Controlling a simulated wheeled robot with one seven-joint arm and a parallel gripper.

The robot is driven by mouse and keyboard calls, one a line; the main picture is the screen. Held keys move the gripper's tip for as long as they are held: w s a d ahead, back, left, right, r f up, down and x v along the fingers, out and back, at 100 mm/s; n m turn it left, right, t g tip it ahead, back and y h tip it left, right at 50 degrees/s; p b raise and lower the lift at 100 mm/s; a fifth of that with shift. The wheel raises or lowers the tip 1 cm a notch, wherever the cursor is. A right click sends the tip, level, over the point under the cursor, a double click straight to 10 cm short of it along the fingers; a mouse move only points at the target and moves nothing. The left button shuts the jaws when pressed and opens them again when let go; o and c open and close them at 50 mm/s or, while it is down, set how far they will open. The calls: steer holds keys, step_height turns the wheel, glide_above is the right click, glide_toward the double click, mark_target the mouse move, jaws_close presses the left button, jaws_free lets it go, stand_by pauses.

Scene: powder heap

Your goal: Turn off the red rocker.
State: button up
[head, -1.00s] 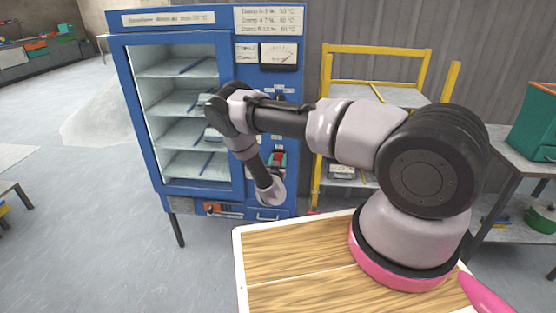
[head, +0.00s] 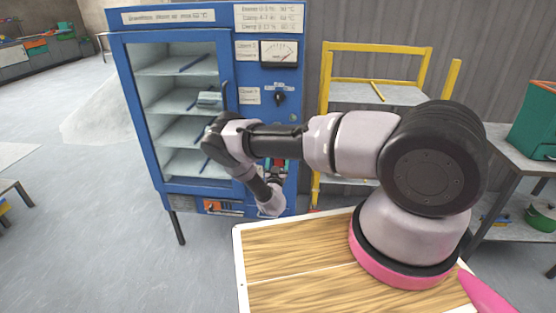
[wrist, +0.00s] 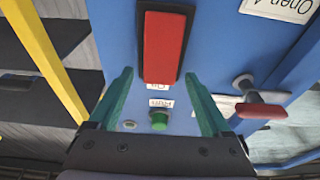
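The red rocker (wrist: 163,47) sits in a dark frame on the blue cabinet front, in the upper middle of the wrist view. That view looks upside down, judging by the labels. I cannot tell which end of the rocker is pressed in. My gripper (wrist: 159,74) is open and empty. Its two teal fingers stand apart, one to each side of the rocker's lower end in the picture. Contact with the panel cannot be told. In the head view a bit of red at the rocker (head: 280,163) shows under my arm, which hides most of it.
A green button (wrist: 159,120) lies just below the rocker in the wrist view. A red-tipped lever (wrist: 262,110) sticks out at right. The cabinet (head: 148,120) also has a black knob (head: 279,97) and a dial (head: 279,52). A yellow-framed rack (head: 376,48) stands to its right.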

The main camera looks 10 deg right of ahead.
steer(key=v, duration=1)
steer(key=shift+s, duration=0.35)
steer(key=shift+s+a+f, duration=0.1)
steer(key=shift+a+f, duration=0.05)
